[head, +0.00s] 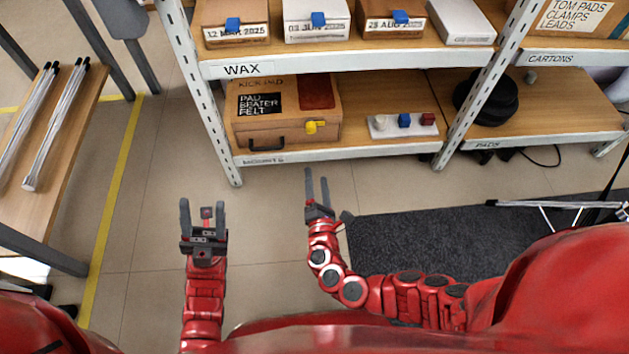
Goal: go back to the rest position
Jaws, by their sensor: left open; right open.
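My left gripper (202,218) is open and empty, with its fingers pointing away from me over the tiled floor. My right gripper (317,188) is also open and empty, in front of the lower shelf's front edge. Its arm bends in from the right. Both grippers are apart from the shelving and touch nothing that I can see.
Black pads (486,98) lie further right. A wooden bench (70,130) stands left. A dark mat (420,246) covers the floor at right.

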